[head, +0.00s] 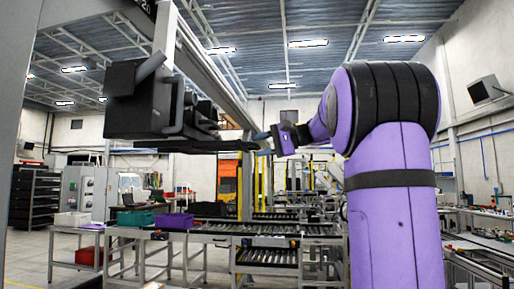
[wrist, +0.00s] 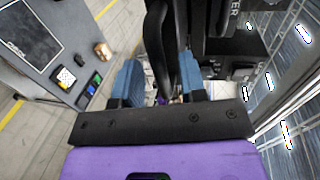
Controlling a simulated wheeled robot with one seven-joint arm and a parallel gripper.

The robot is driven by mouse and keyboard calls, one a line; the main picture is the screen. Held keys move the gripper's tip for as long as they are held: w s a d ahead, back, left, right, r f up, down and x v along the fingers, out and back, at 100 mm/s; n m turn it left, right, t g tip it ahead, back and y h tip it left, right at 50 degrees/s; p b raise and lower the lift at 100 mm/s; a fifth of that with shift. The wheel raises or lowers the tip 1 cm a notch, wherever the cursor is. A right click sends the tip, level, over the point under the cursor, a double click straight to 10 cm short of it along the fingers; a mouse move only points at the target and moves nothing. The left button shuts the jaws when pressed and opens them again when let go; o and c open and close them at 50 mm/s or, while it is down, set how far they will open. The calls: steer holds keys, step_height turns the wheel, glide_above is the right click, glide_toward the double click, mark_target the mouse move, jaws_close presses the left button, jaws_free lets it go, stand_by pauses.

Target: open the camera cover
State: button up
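The camera (head: 130,110) is a large black boxy unit hanging at the upper left of the head view. A tilted black flap (head: 150,67) shows at its top, and a flat black plate (head: 190,147) runs under it towards my gripper (head: 278,136). I cannot tell which part is the cover. In the wrist view my gripper (wrist: 159,72) has its two blue fingers wide apart. A black curved bar (wrist: 155,35) stands between them. I cannot tell whether either finger touches it. Black housing with white lettering (wrist: 235,25) is to the right of the fingers.
A pale post and overhead beam (head: 165,30) stand beside the camera. Below are roller conveyors (head: 265,256) with a green bin (head: 136,217) and a purple bin (head: 174,221). A grey table (wrist: 55,45) with small items lies at the left of the wrist view.

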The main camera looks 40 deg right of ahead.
steer(key=v, duration=0.9)
steer(key=shift+s+d, duration=0.2)
steer(key=shift+s, duration=0.05)
steer(key=s+a+f+n+g+h, duration=0.1)
steer(key=s+a+f+g, duration=0.15)
steer(key=a+f, duration=0.65)
steer(key=s+a+f+n+g+h, duration=0.1)
steer(key=a+f+g+h, duration=0.15)
steer(key=a+f, duration=0.6)
steer(key=s+a+f+n+g+h, duration=0.1)
steer(key=s+a+f+n+h, duration=0.2)
steer(key=s+a+f, duration=0.3)
steer(key=s+a+f+n+h, duration=0.3)
steer(key=s+a+f+n, duration=0.2)
steer(key=f, duration=0.5)
steer(key=shift+s+a+f+g, duration=0.3)
steer(key=shift+s+a+g, duration=0.15)
steer(key=shift+s, duration=0.2)
steer(key=shift+c, duration=0.3)
